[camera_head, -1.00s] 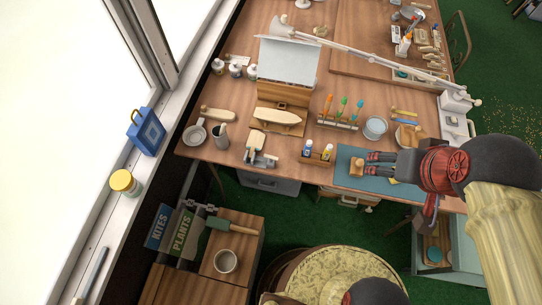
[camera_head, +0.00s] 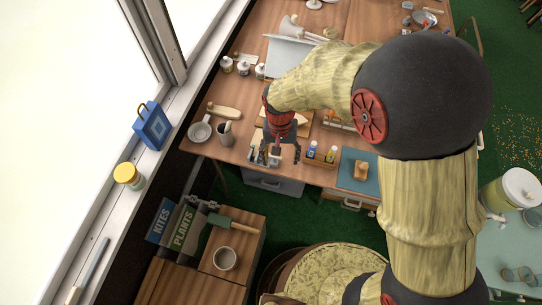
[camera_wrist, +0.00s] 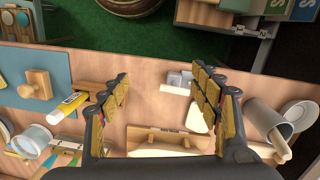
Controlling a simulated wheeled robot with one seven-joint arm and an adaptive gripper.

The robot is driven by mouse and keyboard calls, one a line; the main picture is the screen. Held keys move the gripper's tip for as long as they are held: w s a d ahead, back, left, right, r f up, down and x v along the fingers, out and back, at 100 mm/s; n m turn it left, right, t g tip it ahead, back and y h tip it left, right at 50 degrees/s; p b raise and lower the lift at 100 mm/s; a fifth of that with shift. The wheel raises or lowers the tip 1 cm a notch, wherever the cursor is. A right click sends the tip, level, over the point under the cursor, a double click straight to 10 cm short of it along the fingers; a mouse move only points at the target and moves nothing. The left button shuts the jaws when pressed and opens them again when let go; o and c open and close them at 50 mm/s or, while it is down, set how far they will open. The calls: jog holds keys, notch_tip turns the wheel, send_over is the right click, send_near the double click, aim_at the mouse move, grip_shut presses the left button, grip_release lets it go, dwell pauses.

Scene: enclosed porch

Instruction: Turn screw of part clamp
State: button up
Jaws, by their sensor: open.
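The part clamp, a small grey metal block with a pale wooden piece beside it, is on the wooden bench. It shows in the wrist view (camera_wrist: 178,80), between my fingertips and nearer the right one. In the head view my gripper (camera_head: 274,157) is over it and hides most of it. My gripper (camera_wrist: 161,76) is open with nothing between the pads. I cannot tell the clamp's screw apart in either view, nor whether a finger touches the clamp.
A grey metal cup (camera_wrist: 268,115) stands right of the clamp in the wrist view. A yellow-labelled bottle (camera_wrist: 72,102) in a wooden holder is close to the left finger. A blue mat (camera_head: 357,182) with a wooden block (camera_head: 361,168) is further right in the head view.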

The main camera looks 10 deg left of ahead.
aim_at(275, 159)
jog(key=shift+m+t+y, duration=0.3)
jog(key=shift+m+t, duration=0.2)
jog(key=shift+m, duration=0.4)
jog(key=w+a, duration=0.2)
jog(key=w, duration=0.1)
jog(key=shift+w+a+r, duration=0.2)
jog(key=shift+a+r, duration=0.05)
jog(key=shift+r, duration=0.15)
jog(key=shift+m, duration=0.3)
jog(key=shift+f, duration=0.55)
notch_tip(275, 159, down, 7)
jog(key=shift+r+b, duration=0.15)
jog(key=shift+b, duration=0.9)
jog(key=shift+c, duration=1)
jog(key=c, duration=0.9)
